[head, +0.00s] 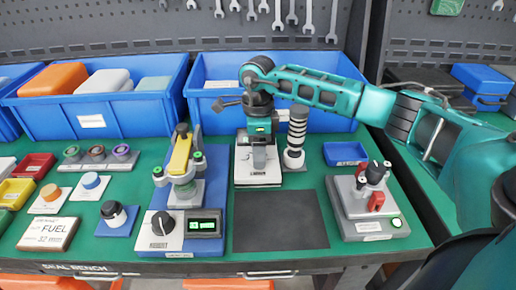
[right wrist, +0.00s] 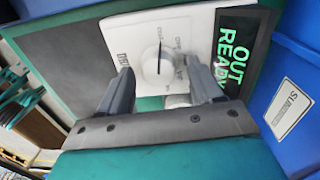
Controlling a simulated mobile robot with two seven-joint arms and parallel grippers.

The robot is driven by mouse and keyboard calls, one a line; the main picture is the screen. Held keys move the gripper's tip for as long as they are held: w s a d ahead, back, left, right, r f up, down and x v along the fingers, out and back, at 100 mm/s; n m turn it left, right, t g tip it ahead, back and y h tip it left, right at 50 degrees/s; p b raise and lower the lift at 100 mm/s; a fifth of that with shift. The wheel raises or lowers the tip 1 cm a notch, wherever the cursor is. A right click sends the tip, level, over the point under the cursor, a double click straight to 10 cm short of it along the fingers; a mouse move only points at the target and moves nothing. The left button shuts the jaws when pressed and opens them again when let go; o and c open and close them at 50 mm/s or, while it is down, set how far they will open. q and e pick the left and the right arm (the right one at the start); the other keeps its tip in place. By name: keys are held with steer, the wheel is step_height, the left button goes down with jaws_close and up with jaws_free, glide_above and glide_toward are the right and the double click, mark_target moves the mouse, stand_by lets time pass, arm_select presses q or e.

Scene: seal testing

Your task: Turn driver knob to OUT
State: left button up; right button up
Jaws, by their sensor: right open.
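The driver is a white box (head: 258,178) behind the dark mat, partly hidden under my right gripper (head: 258,163). In the right wrist view its white knob (right wrist: 160,62) carries a dark pointer line. That line points to the top of the picture; the small dial lettering is too blurred to read surely. The driver's black display (right wrist: 238,50) reads "OUT READY" in green. My right gripper (right wrist: 159,70) is open, pointing down, with one finger on each side of the knob. I cannot tell whether either finger touches it. My left gripper is out of view.
A black-and-white ringed post (head: 295,140) stands close to the right gripper. Left is a blue-based station (head: 215,185) with another knob (head: 163,222). A grey unit (head: 368,210) stands right. Blue bins (head: 325,115) line the back. The dark mat (head: 280,220) is bare.

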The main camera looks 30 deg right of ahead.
step_height(320, 180, up, 13)
steer(key=shift+w+d+p, duration=0.15)
steer(key=shift+w+p, duration=0.1)
steer(key=shift+p, duration=0.15)
steer(key=shift+f, duration=0.1)
stand_by(0.4)
